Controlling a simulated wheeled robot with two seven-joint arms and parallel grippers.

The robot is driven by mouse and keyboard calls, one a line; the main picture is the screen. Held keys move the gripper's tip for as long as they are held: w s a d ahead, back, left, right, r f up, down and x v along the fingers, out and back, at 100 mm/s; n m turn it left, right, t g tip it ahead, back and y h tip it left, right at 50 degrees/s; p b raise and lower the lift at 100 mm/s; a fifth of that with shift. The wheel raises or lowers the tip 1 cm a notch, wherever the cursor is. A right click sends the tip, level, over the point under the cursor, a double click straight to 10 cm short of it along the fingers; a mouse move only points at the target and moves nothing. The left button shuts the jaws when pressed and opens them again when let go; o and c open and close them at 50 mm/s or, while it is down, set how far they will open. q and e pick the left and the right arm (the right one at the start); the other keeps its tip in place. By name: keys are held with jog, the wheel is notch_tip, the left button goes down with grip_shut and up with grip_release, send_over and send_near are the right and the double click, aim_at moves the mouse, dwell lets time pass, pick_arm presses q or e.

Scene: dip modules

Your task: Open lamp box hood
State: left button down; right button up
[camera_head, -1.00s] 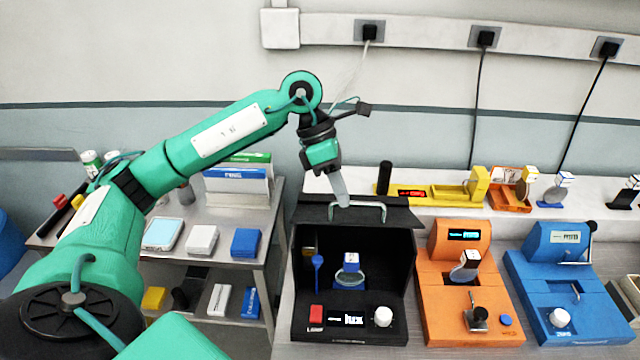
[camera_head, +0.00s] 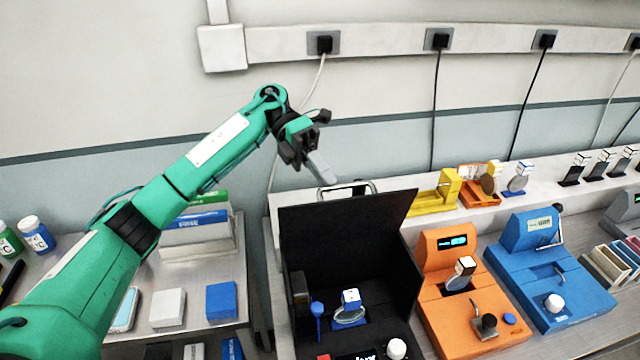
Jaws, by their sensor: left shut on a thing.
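The black lamp box (camera_head: 405,290) stands on the bench in the middle. Its black hood (camera_head: 345,230) stands raised at the back of the box, leaving the inside open to view. The grey metal handle (camera_head: 368,185) shows at the hood's top edge. My left gripper (camera_head: 322,172) reaches down to the handle from the upper left and is shut on it. The fingers hide part of the handle, so the grip itself is only partly seen. Inside the box are a small white-and-blue piece (camera_head: 350,302) and a blue stick (camera_head: 317,318). My right gripper is not in view.
An orange device (camera_head: 450,300) and a blue device (camera_head: 560,285) stand close to the right of the box. A yellow device (camera_head: 440,195) is on the shelf behind. A metal side table (camera_head: 190,285) with boxes stands at the left. The wall is behind.

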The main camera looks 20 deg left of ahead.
pick_arm(q)
jog(key=shift+w+a+f+g, duration=0.15)
jog(key=shift+w+a+g, duration=0.15)
jog(key=shift+w, duration=0.2)
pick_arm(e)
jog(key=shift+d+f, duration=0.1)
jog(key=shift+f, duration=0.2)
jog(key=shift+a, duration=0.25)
pick_arm(q)
jog(key=c, duration=1.5)
grip_release()
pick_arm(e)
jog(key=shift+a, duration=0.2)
pick_arm(q)
jog(key=shift+w+a, duration=0.1)
